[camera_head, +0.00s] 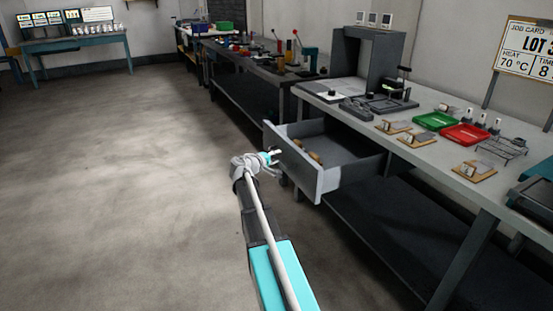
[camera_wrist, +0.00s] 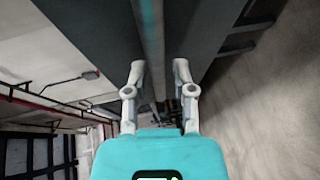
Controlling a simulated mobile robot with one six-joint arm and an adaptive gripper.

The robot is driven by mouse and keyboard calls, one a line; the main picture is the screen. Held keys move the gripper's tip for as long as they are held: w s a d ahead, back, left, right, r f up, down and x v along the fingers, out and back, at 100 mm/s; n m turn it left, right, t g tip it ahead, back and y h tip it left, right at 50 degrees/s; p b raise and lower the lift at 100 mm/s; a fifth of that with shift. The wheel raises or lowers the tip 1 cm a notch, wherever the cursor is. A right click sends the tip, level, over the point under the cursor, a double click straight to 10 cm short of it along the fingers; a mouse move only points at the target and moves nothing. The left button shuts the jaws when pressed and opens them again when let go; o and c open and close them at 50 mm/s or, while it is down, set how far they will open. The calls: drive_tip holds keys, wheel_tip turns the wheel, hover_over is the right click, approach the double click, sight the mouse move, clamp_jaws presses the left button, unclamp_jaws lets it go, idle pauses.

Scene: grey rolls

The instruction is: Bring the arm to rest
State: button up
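My gripper (camera_head: 276,156) is beside the left end of the front panel of an open grey drawer (camera_head: 318,181), which is pulled out from under the workbench. In the wrist view my gripper (camera_wrist: 160,70) has its two pale fingers apart, with a gap between them. A long grey bar with a teal stripe (camera_wrist: 151,40) runs down the picture beyond the fingers. I cannot tell whether a finger touches the drawer. My arm reaches up from the bottom middle of the head view.
The workbench (camera_head: 440,150) on the right carries a green tray (camera_head: 436,121), a red tray (camera_head: 464,134) and a wire rack (camera_head: 502,147). A job card board (camera_head: 527,50) hangs behind. Small brown items (camera_head: 312,157) lie in the drawer. The floor (camera_head: 120,180) on the left is clear.

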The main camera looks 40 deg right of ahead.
drive_tip(key=shift+o, duration=0.4)
drive_tip(key=shift+s, duration=0.2)
drive_tip(key=shift+s+a+r, duration=0.1)
drive_tip(key=shift+s, duration=0.1)
drive_tip(key=s+a+f+g+y, duration=0.1)
drive_tip(key=s+a+f+y, duration=0.5)
drive_tip(key=a, duration=0.9)
drive_tip(key=s+a+f+m+g+y, duration=0.1)
drive_tip(key=s+a+f+y, duration=0.45)
drive_tip(key=a, duration=0.85)
drive_tip(key=s+a+f+g+y, duration=0.1)
drive_tip(key=s+a+f+y, duration=0.25)
drive_tip(key=s+a, duration=0.8)
drive_tip(key=w+a+r+p, duration=0.1)
drive_tip(key=r+p, duration=1.7)
drive_tip(key=w+a+r+p, duration=0.2)
drive_tip(key=r+p, duration=1.6)
drive_tip(key=shift+w+r, duration=0.15)
drive_tip(key=shift+w, duration=0.15)
